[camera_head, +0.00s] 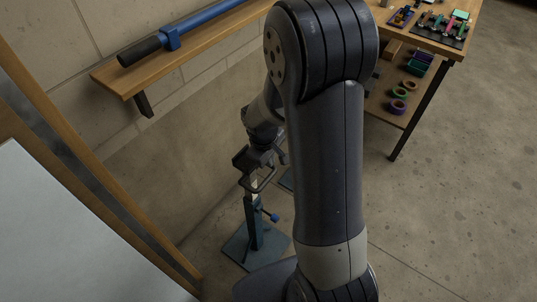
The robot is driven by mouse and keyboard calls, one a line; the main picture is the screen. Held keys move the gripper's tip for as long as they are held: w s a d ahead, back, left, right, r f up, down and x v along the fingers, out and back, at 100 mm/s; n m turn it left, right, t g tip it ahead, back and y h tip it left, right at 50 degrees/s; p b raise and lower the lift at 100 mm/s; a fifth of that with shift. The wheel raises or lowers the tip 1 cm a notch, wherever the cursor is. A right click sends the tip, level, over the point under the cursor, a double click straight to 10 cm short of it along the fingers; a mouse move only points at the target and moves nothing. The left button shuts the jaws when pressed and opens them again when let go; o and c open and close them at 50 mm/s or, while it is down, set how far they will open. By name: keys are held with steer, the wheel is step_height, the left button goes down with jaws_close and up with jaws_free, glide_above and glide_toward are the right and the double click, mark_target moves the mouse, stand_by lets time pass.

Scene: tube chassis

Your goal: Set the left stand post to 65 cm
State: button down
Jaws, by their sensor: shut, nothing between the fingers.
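A blue stand post (254,224) rises from a flat blue base plate (238,246) on the floor, left of my arm. A small blue knob or clamp handle (270,215) sticks out from the post's right side. A light-coloured upper part of the post (254,190) shows just below my gripper (252,188). My gripper is shut at the top of the post, with nothing seen between its fingers. I cannot tell whether it touches the post. No height marks can be read. Part of the base plate is hidden behind my arm.
A wall shelf (108,77) carries a long blue tube (205,17) with a black end. A wooden workbench (448,50) with tools and rolls of tape stands at the upper right. A wood-framed white panel (50,230) is at the left. The concrete floor (460,190) at right is clear.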

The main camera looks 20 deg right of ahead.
stand_by(0.3)
step_height(320, 180, down, 9)
steer(key=b, duration=0.7)
steer(key=shift+s+f, duration=0.15)
steer(key=shift+f, duration=0.05)
steer(key=shift+s, duration=0.1)
step_height(320, 180, up, 14)
steer(key=s+a+p, duration=0.1)
steer(key=a+p, duration=0.1)
steer(key=p, duration=0.3)
steer(key=shift+r, duration=0.25)
steer(key=shift+f, duration=0.15)
